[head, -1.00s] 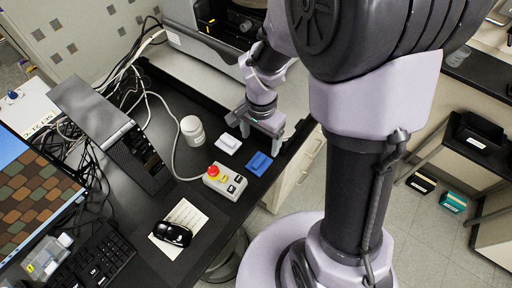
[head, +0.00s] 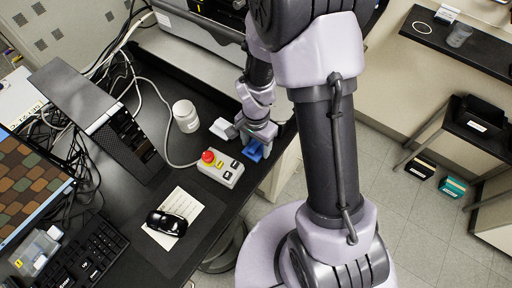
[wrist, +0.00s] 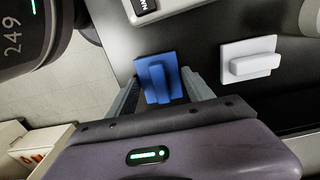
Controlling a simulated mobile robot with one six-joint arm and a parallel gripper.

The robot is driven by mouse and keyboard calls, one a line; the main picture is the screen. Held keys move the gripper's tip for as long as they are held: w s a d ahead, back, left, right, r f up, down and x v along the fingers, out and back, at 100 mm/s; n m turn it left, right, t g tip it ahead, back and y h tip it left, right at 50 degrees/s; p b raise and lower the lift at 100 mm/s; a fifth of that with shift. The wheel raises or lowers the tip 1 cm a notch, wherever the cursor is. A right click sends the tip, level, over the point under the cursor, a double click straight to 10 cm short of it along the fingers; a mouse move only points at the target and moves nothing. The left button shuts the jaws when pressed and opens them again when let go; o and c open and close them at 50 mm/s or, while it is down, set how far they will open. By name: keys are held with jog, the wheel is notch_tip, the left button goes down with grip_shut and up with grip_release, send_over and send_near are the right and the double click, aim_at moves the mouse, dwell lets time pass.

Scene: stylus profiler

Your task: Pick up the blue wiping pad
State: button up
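The blue wiping pad (head: 254,151) lies on the black bench near its right edge, partly hidden by my gripper (head: 250,139) in the head view. In the wrist view, the blue pad (wrist: 171,66) shows its flat base and raised grip bar. My gripper (wrist: 160,82) is open there, with one finger on each side of the pad and gaps to the grip bar. Whether the fingertips touch the pad's base cannot be told.
A white pad (head: 220,128) of similar shape lies just left of my gripper; it also shows in the wrist view (wrist: 250,60). A grey box with a red button (head: 220,169) stands close in front. A white jar (head: 186,116) stands farther left.

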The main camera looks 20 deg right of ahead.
aim_at(256, 145)
jog(key=c, duration=1)
jog(key=shift+r, duration=0.55)
notch_tip(256, 145, up, 2)
jog(key=shift+r+p, duration=0.25)
jog(key=shift+p, duration=0.4)
jog(key=s, duration=0.7)
jog(key=shift+s+d+r, duration=0.25)
jog(key=shift+d+r, duration=0.1)
jog(key=shift+d, duration=0.05)
jog(key=s+b, duration=0.8)
jog(key=b, duration=0.6)
jog(key=shift+s+d+r+b, duration=0.25)
jog(key=shift+d+r+b, duration=0.1)
jog(key=shift+d+r, duration=0.1)
